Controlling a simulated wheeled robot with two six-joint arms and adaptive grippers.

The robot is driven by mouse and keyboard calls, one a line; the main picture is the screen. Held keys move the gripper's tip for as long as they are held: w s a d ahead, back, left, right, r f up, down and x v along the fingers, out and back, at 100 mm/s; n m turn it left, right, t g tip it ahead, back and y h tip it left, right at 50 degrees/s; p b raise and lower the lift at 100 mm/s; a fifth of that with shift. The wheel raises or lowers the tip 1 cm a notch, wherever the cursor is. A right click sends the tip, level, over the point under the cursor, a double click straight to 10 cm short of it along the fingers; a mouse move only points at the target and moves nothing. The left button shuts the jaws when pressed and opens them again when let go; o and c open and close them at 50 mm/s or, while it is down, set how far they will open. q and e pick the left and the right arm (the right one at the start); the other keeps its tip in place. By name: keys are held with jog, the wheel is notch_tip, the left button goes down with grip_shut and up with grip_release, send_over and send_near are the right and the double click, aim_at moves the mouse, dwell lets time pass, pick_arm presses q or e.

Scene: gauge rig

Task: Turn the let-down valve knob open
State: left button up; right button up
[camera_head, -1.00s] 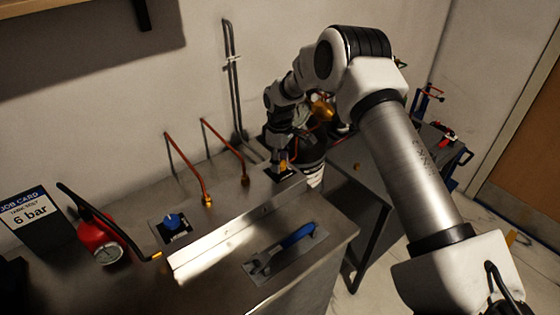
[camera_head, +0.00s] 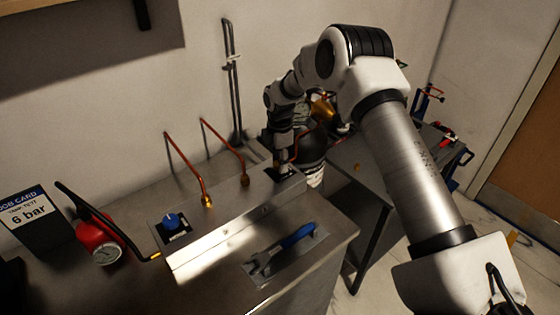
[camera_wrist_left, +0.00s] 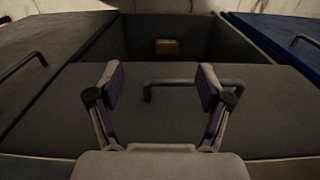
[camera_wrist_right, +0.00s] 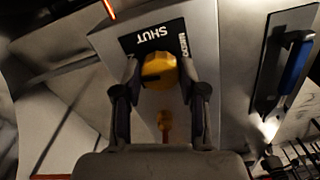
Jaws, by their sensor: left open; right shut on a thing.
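The let-down valve knob (camera_wrist_right: 158,69) is a round yellow knob in the right wrist view, in front of a black plate (camera_wrist_right: 160,36) lettered SHUT. More lettering at the plate's right is too small to read surely. My right gripper (camera_wrist_right: 160,84) is shut on the knob, one finger on each side. In the head view my right gripper (camera_head: 284,168) reaches down to the steel bench top and hides the knob. My left gripper (camera_wrist_left: 158,85) is open and empty in the left wrist view, before a dark handle (camera_wrist_left: 190,85). It is out of the head view.
A blue-handled tool (camera_head: 290,240) lies in front. An open box (camera_wrist_left: 215,40) shows in the left wrist view.

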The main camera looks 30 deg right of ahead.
jog(key=shift+s+f+n, duration=0.1)
jog(key=shift+n, duration=0.4)
jog(key=o, duration=1.1)
jog(key=shift+o, duration=0.2)
notch_tip(320, 180, up, 12)
